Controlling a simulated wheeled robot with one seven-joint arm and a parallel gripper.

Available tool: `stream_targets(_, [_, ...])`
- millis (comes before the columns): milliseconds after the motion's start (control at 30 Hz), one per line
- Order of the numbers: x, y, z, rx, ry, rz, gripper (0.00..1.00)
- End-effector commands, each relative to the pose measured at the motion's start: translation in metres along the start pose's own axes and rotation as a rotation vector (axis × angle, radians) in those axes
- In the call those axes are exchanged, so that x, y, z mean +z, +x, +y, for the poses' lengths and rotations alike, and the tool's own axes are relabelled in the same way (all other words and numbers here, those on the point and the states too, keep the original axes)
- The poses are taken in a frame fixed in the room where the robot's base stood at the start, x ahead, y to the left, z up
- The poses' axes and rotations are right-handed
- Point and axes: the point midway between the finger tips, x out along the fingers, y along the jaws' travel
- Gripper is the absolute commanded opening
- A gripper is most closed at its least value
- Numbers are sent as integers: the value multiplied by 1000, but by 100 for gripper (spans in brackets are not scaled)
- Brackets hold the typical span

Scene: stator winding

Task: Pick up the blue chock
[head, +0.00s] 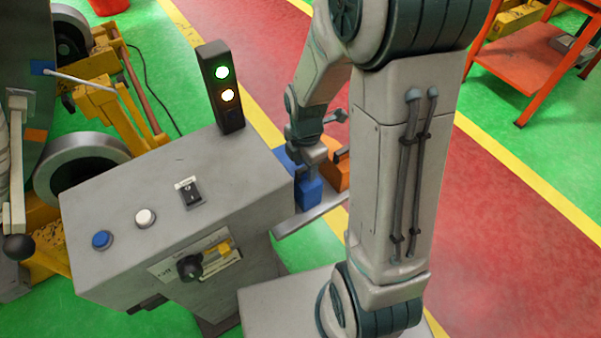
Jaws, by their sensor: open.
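The blue chock (310,195) stands on a grey shelf (318,213) beside the control cabinet, near the middle of the head view. My gripper (307,172) points down at the chock's upper part. The jaws are small here and partly merge with the chock, so I cannot tell whether they touch it. The gripper is open. An orange chock (341,172) sits just right of the blue one, partly hidden by my arm. Another blue surface (283,157) shows behind the gripper.
Yellow machinery (120,80) is at far left. An orange rack (520,60) is at upper right. The red walkway is clear.

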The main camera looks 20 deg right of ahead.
Motion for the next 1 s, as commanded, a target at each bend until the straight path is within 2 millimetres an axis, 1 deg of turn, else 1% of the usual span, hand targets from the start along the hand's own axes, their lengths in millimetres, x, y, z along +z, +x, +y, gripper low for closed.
stream_targets(33, [0,8,0,-3,0,1,42])
stream_targets(100, [0,13,0,-1,0,0,42])
stream_targets(367, [0,15,0,1,0,0,42])
stream_targets(400, [0,15,0,1,0,0,36])
stream_targets(467, [0,15,0,1,0,0,20])
stream_targets(500, [0,15,0,1,0,0,8])
stream_targets(533, [0,15,0,1,0,0,0])
stream_targets(867, [0,13,1,4,0,-1,0])
stream_targets(1000, [1,0,2,7,1,-2,0])
